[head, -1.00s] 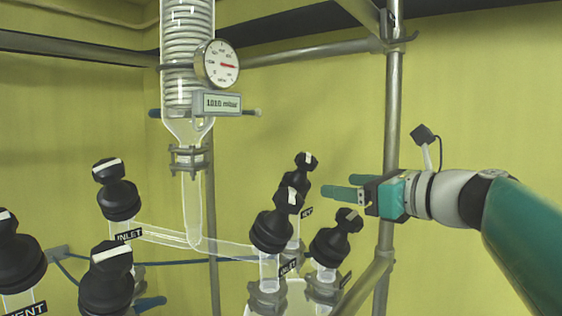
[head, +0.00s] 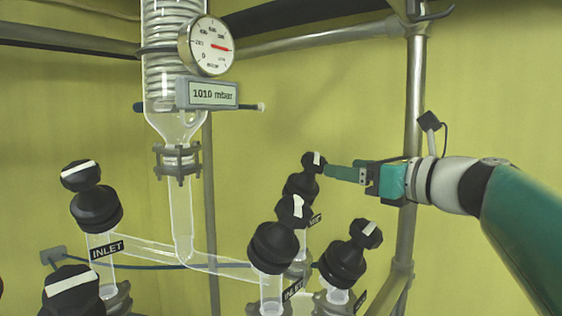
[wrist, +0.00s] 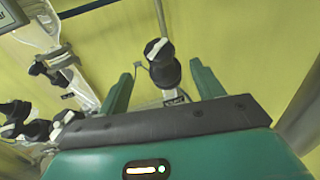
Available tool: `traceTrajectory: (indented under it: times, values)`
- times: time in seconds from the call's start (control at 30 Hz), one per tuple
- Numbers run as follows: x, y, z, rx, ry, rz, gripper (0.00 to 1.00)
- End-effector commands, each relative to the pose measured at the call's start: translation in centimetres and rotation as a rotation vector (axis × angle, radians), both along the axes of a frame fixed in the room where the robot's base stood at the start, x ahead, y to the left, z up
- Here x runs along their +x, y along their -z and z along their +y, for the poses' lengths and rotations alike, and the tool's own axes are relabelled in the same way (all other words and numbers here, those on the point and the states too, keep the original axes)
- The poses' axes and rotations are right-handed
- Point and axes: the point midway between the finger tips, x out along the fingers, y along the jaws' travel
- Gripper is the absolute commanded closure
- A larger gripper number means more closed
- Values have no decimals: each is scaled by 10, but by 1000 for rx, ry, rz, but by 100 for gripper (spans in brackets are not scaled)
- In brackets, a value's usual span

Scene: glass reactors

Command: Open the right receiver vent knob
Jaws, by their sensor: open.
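Several black knobs with white stripes stand on glass valves. The rear knob (head: 313,162) has a small label below it that I cannot read surely. The front right knob (head: 365,234) has a mostly hidden label. Neither can be confirmed as the right receiver vent knob. My gripper (head: 330,171) is open, its green fingers pointing left beside the rear knob. In the wrist view a striped black knob (wrist: 158,50), apparently the rear one, lies between the lines of the two fingers (wrist: 160,84), with no visible contact.
The middle knob (head: 293,209), labelled INLET, stands near the rear one. Another INLET knob (head: 80,176) stands left. A glass column with a gauge (head: 206,46) and a 1010 mbar display (head: 208,94) rises behind. A metal post (head: 414,120) stands near my arm.

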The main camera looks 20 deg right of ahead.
Motion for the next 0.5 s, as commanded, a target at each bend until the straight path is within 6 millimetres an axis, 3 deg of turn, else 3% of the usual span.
traceTrajectory:
  times: [0.5]
  values:
    - [93,0,36,-1,-1,0,33]
